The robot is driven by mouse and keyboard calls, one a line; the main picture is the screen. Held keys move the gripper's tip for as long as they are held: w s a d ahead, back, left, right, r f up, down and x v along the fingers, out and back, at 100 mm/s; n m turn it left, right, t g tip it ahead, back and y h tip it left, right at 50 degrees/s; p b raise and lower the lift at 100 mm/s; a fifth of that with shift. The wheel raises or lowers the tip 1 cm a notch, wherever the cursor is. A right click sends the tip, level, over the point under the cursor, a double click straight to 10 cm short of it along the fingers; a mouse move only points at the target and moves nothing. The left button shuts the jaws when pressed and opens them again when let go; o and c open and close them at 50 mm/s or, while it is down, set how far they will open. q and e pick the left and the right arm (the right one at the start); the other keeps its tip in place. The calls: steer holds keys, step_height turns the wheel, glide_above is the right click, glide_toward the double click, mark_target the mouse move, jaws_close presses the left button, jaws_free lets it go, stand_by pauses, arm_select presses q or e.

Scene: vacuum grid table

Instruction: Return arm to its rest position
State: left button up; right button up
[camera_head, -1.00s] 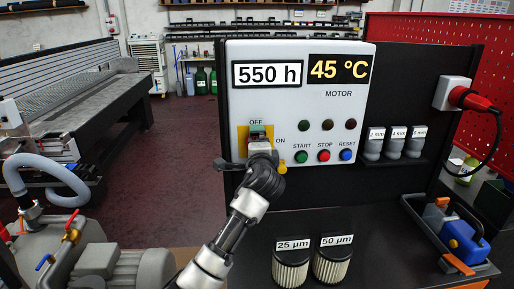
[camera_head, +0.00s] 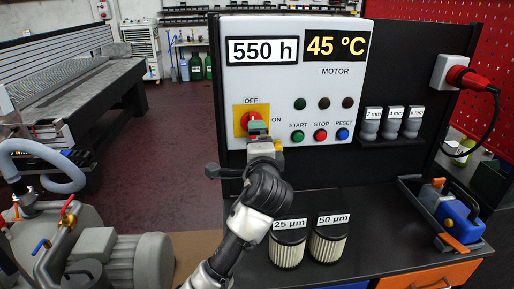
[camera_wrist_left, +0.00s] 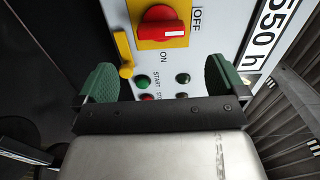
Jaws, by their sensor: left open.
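My left gripper (camera_head: 258,130) stands in front of the control panel (camera_head: 230,80), just below the red rotary switch (camera_head: 250,116) on its yellow plate (camera_head: 238,112). In the left wrist view, the two green fingers of the left gripper (camera_wrist_left: 160,78) are wide apart with nothing between them. The red switch (camera_wrist_left: 160,24) lies beyond the fingertips, clear of them. Its handle lies toward the OFF label. In the head view, the gripper hides the lower part of the plate. My right gripper does not show.
Below the panel, two filters (camera_head: 288,243) (camera_head: 329,240) stand on the dark worktop (camera_head: 380,215) close to my left arm. Green START, red STOP and blue RESET buttons (camera_head: 342,134) sit right of the gripper. A pump (camera_head: 125,260) is at lower left.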

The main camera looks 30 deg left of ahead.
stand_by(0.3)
arm_select(q)
steer(key=s+d+f+n+g+h, duration=0.1)
steer(key=s+f+n+g+h, duration=0.15)
steer(key=s+f, duration=0.65)
steer(key=s+d+f+n+g+h, duration=0.2)
steer(key=s+f+g+h, duration=0.15)
steer(key=f, duration=0.85)
steer(key=s+d+f+n+g+h, duration=0.2)
steer(key=s+f+g, duration=0.15)
steer(key=s, duration=0.65)
steer(key=s+d+f+n+g+h, duration=0.25)
steer(key=s+f, duration=0.25)
steer(key=s, duration=0.5)
step_height(320, 180, down, 27)
steer(key=s, duration=0.1)
steer(key=s+a+f+g, duration=0.2)
steer(key=s+a+f, duration=0.1)
steer(key=s+f, duration=1.2)
steer(key=shift+s+a+f, duration=0.15)
steer(key=shift+s+a, duration=0.05)
steer(key=shift+s, duration=0.15)
